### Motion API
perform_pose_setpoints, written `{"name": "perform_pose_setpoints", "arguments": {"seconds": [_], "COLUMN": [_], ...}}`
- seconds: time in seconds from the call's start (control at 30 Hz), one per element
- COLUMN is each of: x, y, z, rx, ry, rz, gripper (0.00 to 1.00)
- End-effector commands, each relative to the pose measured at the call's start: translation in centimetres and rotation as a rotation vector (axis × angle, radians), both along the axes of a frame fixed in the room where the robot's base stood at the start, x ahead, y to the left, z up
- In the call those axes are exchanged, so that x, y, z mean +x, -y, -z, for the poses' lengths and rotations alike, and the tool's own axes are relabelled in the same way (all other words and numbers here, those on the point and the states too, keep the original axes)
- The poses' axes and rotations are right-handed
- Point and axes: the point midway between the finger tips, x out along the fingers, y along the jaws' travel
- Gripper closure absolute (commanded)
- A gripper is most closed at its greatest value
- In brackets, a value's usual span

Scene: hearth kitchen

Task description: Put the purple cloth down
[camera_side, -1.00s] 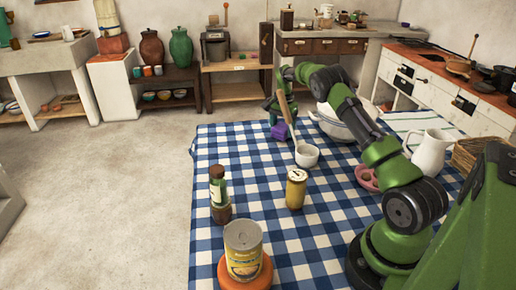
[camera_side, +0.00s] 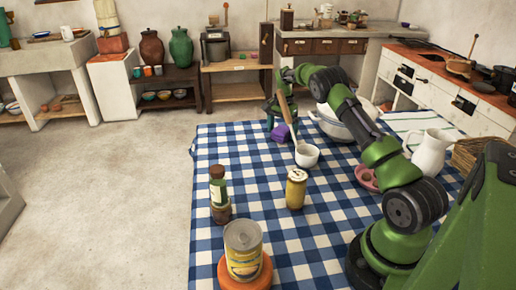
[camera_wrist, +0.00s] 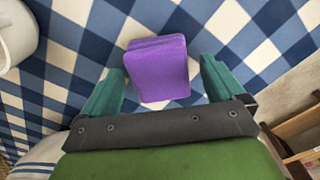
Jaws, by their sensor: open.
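The purple cloth (camera_wrist: 160,70) is a folded block lying on the blue and white checked tablecloth (camera_wrist: 90,20) in the wrist view. In the side view the purple cloth (camera_side: 281,132) sits near the far edge of the table, partly hidden behind a wooden handle. My gripper (camera_wrist: 160,82) is open, with one teal finger on each side of the cloth and a visible gap to each. In the side view my gripper (camera_side: 276,112) is right above and around the cloth, partly hidden by the handle.
A white pot with a wooden handle (camera_side: 306,155) stands close in front of the cloth. A large white bowl (camera_side: 328,125) is to its right. A jar (camera_side: 296,189), a bottle (camera_side: 218,190) and a can (camera_side: 243,250) stand nearer. The table left of the cloth is clear.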

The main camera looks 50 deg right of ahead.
Motion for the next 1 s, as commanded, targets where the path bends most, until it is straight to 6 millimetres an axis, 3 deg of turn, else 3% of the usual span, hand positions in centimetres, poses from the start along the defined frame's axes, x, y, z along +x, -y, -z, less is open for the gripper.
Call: {"name": "perform_pose_setpoints", "arguments": {"seconds": [0.5,0.7,1.0], "x": [0.1,0.0,0.0], "y": [0.1,0.0,0.0], "z": [-10.0,-11.6,-11.8], "rx": [-0.003,-0.002,-0.001], "ry": [0.002,0.002,0.001], "rz": [0.0,0.0,0.0], "gripper": [0.05,0.05,0.05]}}
